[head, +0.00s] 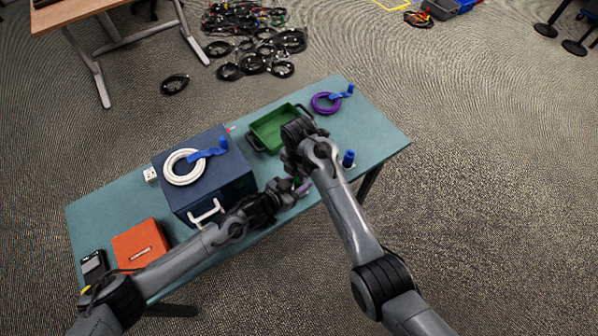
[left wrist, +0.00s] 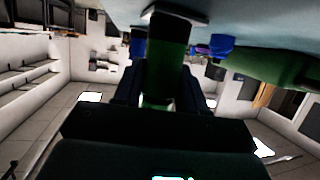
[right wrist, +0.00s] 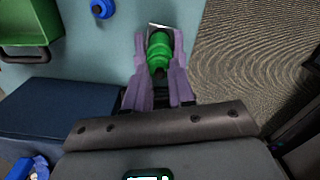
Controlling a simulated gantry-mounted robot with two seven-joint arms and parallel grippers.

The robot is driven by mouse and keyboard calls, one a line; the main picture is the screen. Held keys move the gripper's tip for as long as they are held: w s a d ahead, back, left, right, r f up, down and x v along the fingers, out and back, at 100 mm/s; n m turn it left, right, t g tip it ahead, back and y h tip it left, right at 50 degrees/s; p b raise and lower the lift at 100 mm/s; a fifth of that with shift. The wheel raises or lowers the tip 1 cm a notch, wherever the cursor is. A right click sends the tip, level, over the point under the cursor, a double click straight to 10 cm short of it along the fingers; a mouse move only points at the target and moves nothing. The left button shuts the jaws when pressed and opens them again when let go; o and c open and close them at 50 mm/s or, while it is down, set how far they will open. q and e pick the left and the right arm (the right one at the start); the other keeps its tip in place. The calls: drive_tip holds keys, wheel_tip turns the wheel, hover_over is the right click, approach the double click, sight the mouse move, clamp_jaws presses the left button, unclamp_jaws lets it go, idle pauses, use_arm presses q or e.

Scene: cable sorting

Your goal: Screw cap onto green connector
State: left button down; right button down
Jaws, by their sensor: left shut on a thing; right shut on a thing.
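My left gripper (head: 284,194) is shut on a green cylindrical piece (left wrist: 158,92), between its dark fingers in the left wrist view. A darker green section and a pale flat edge show beyond it. My right gripper (head: 300,184), with purple fingers, is close beside the left one, above the table's near edge. In the right wrist view it is shut on a ribbed green piece (right wrist: 158,50). A pale edge shows just past its fingertips. I cannot tell which green part is the cap and which the connector, nor whether they are joined.
A blue box (head: 240,188) carries a coiled white cable (head: 168,170) with blue ends. A green tray (head: 262,145), a coiled purple cable (head: 318,106) and a blue piece (head: 348,158) are on the teal table (head: 375,135). An orange box (head: 140,243) lies at the left.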

drive_tip(key=m, duration=0.3)
drive_tip(key=shift+m, duration=0.4)
drive_tip(key=m, duration=1)
drive_tip(key=shift+w+f+m, duration=0.1)
drive_tip(key=shift+m, duration=0.2)
drive_tip(key=m, duration=0.5)
drive_tip(key=shift+m, duration=0.4)
drive_tip(key=m, duration=0.5)
drive_tip(key=shift+m, duration=0.4)
drive_tip(key=m, duration=0.6)
drive_tip(key=shift+d, duration=0.1)
drive_tip(key=m, duration=0.6)
drive_tip(key=shift+m, duration=0.3)
drive_tip(key=m, duration=0.4)
drive_tip(key=shift+d+f, duration=0.1)
drive_tip(key=c, duration=1)
unclamp_jaws()
drive_tip(key=shift+o, duration=0.2)
